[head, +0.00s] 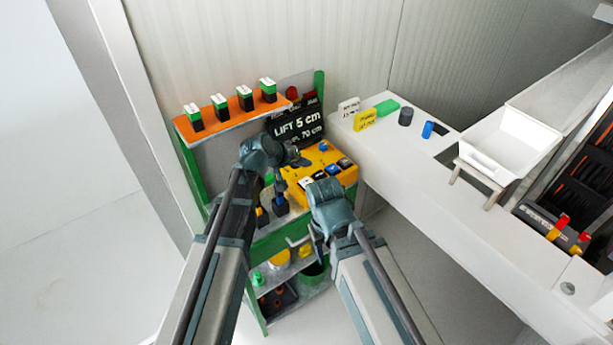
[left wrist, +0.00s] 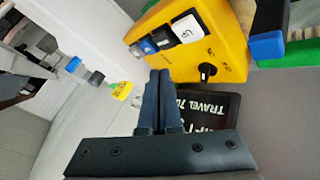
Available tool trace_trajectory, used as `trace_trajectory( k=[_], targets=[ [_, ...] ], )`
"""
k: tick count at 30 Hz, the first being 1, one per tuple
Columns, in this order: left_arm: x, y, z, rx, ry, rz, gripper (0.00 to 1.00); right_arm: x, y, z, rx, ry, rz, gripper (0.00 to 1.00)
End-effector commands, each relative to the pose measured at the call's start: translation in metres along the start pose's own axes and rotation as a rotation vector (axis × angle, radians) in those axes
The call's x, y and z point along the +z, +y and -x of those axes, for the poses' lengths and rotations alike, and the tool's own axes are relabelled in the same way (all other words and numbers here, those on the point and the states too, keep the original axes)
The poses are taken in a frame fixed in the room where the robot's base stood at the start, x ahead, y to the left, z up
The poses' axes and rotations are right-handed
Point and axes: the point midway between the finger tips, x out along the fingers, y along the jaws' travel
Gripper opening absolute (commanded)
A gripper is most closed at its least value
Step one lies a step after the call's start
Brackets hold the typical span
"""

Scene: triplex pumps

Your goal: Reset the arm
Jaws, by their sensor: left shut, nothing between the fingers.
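My left arm comes in from the left in the head view. Its gripper (head: 300,160) is over the shelf unit, in front of the black sign and beside the yellow control box (head: 342,176). The left wrist view shows the left gripper's fingers (left wrist: 160,90) pressed together and empty, close to the yellow control box (left wrist: 218,52). The box carries white, blue and dark buttons and a black rotary knob (left wrist: 207,71). My right arm comes in from the right; its gripper (head: 319,240) hangs low in front of the shelf, its fingers partly hidden.
An orange shelf (head: 232,121) holds several black, green and white blocks. A white counter (head: 405,150) at right bears small cards, a green block, cylinders and a white tray (head: 510,143). Floor at left is clear.

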Motion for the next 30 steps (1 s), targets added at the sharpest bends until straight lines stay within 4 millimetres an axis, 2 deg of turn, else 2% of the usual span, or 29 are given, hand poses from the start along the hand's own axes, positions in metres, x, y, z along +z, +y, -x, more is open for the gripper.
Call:
trace_trajectory(
  k=[14, 17, 20, 23, 24, 27, 30],
  targets=[
    [0.000, 0.001, 0.001, 0.000, 0.000, 0.000, 0.00, 0.000, 0.000, 0.001, 0.000, 0.000, 0.001, 0.50],
    [0.013, 0.002, 0.003, -0.014, -0.031, -0.020, 0.00, 0.000, 0.000, 0.001, 0.000, 0.000, 0.001, 0.50],
    [0.056, 0.003, 0.009, -0.068, -0.136, -0.085, 0.00, 0.000, 0.000, 0.001, 0.000, 0.000, 0.001, 0.50],
    [0.115, -0.003, 0.026, -0.166, -0.291, -0.176, 0.00, 0.000, 0.000, 0.001, 0.000, 0.000, 0.001, 0.50],
    [0.138, -0.008, 0.036, -0.212, -0.354, -0.212, 0.00, 0.000, 0.000, 0.001, 0.000, 0.000, 0.001, 0.50],
    [0.184, -0.021, 0.062, -0.328, -0.494, -0.285, 0.00, 0.000, 0.000, 0.001, 0.000, 0.000, 0.001, 0.50],
    [0.216, -0.034, 0.088, -0.433, -0.601, -0.336, 0.00, 0.000, 0.000, 0.001, 0.000, 0.000, 0.001, 0.50]
  ],
)
